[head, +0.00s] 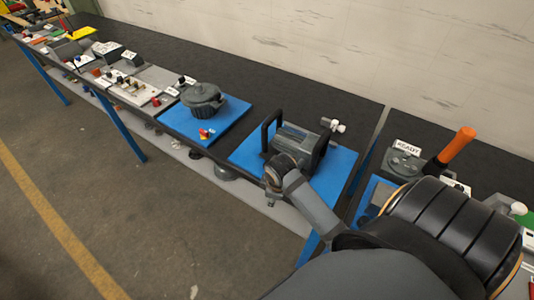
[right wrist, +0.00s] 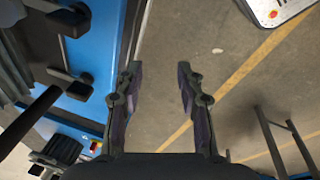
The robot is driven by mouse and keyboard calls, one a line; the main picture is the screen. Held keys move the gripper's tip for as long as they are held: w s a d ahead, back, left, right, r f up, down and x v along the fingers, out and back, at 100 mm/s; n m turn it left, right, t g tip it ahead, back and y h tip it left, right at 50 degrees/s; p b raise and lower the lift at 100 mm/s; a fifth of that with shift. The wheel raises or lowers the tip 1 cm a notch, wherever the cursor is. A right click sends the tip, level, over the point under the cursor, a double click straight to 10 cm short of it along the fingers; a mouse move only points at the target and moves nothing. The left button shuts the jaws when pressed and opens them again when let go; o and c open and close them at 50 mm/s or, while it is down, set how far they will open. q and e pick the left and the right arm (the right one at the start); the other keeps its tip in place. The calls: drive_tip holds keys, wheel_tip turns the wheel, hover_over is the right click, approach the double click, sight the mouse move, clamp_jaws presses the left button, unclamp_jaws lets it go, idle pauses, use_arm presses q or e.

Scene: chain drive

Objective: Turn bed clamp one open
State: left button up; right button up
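My right arm comes in from the lower right in the head view, and its wrist is in front of a grey machine (head: 302,139) with black bar handles on a blue plate (head: 343,163). In the right wrist view my right gripper (right wrist: 160,72) is open, with bare floor between its fingers. Left of it are a black fitting (right wrist: 70,87) and a second black fitting (right wrist: 66,19) on a blue surface (right wrist: 98,50). They are apart from the fingers. I cannot tell which part is bed clamp one. My left gripper is not in view.
A blue plate (head: 179,123) with a round grey housing (head: 202,97) and a red knob (head: 204,133) lies to the left. At right are a READY sign (head: 407,146) and an orange handle (head: 457,144). The floor in front of the bench is open.

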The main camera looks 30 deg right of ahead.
wheel_tip(320, 180, up, 4)
drive_tip(key=w+f+n, duration=0.1)
drive_tip(key=w+n, duration=0.2)
drive_tip(key=n+g+b, duration=0.1)
drive_tip(key=n+g, duration=0.1)
drive_tip(key=n, duration=0.9)
approach(266, 163)
drive_tip(key=shift+y, duration=0.3)
drive_tip(key=f+b, duration=0.4)
drive_tip(key=f, duration=0.1)
drive_tip(key=f+b, duration=0.2)
drive_tip(key=b, duration=0.1)
drive_tip(key=shift+w+d+f, duration=0.2)
drive_tip(key=shift+d+f, duration=0.15)
drive_tip(key=shift+f, duration=0.05)
drive_tip(key=shift+f+p, duration=0.15)
drive_tip(key=shift+p, duration=0.5)
drive_tip(key=shift+f, duration=0.5)
clamp_jaws()
